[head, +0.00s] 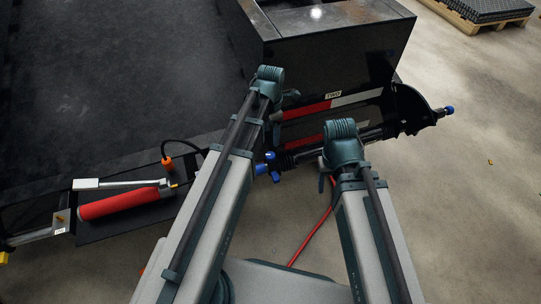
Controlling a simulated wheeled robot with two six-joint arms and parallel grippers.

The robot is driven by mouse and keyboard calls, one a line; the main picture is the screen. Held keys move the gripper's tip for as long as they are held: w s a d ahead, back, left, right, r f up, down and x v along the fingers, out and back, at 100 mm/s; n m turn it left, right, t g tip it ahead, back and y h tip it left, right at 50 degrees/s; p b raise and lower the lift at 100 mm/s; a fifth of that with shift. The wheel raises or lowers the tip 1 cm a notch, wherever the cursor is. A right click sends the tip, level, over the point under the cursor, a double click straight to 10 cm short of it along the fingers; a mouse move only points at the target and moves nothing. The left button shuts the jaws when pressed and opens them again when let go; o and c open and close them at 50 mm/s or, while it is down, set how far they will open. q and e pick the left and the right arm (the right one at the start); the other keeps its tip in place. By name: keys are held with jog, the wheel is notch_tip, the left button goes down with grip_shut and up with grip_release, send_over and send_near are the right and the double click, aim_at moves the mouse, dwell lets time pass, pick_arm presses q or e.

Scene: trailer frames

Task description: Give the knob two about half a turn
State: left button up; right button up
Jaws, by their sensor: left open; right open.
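A label reading TWO (333,94) is on the black box's front face, above a red and white stripe. A blue knob (449,109) sits at the right end of a black bar. Another blue part (268,167) shows between my arms at the bar's left end. I cannot tell which is knob two. My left gripper (289,97) is open, mostly hidden behind its wrist, near the striped face. My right gripper (326,176) is open beside the bar and partly hidden by its wrist. I see nothing in either gripper.
The black box (345,50) stands on the trailer frame. A red cylinder (120,204) lies below a silver lever (110,184) at left. An orange plug (167,164) has a black cable. A red hose (312,232) runs down between my arms. Bare floor (480,200) is at right.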

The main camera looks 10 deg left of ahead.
aim_at(270, 155)
pick_arm(q)
notch_tip(270, 155, down, 12)
jog(key=b, duration=1.1)
jog(key=shift+f+b, duration=0.25)
jog(key=shift+b, duration=0.1)
